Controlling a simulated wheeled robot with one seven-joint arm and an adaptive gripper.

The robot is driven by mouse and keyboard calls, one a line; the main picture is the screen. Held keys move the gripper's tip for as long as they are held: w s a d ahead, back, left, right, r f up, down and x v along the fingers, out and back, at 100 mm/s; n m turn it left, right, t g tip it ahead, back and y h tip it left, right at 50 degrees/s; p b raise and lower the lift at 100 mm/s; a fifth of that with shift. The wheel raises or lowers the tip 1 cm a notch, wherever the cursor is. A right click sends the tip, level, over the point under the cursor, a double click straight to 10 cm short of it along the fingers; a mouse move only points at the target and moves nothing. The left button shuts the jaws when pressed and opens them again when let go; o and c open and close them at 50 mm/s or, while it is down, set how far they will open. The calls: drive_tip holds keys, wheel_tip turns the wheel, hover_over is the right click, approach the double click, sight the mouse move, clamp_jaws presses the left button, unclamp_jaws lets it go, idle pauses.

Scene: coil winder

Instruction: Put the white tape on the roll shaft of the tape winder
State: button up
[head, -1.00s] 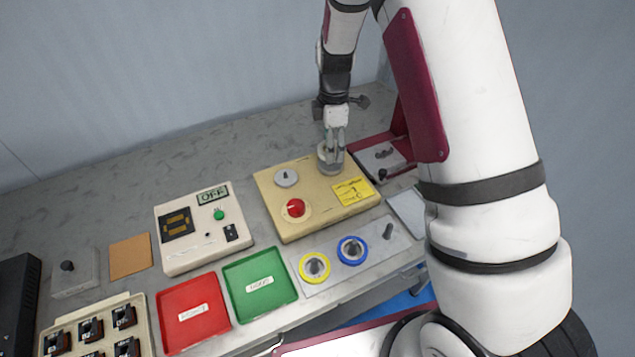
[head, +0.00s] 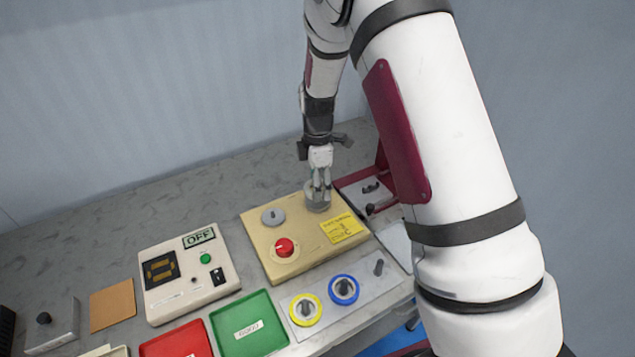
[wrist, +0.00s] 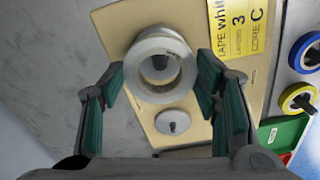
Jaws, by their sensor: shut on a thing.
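My gripper (head: 320,183) points down at the back right corner of the beige tape winder (head: 262,248). It is shut on the white tape (head: 316,199), a pale ring with a grey core. In the wrist view the white tape (wrist: 139,62) lies between the green-padded fingers (wrist: 160,85), over the winder's top. Something grey shows through its hole. Whether the roll shaft stands inside the ring I cannot tell. The winder carries a grey disc with a pin (head: 273,216), a red knob (head: 285,247) and a yellow label reading white, 3, C (head: 342,228).
In front, a grey plate holds a yellow tape (head: 306,309), a blue tape (head: 344,290) and a bare peg (head: 379,267). A green tray (head: 250,325), a red tray (head: 178,342) and a control box reading OFF (head: 190,275) are left. A dark red stand (head: 383,160) is close right.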

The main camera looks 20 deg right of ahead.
drive_tip(key=shift+f+b, duration=0.35)
drive_tip(key=shift+f, duration=0.65)
drive_tip(key=shift+f, duration=0.35)
drive_tip(key=shift+f, duration=0.3)
drive_tip(key=o, duration=1.2)
wheel_tip(320, 180, up, 12)
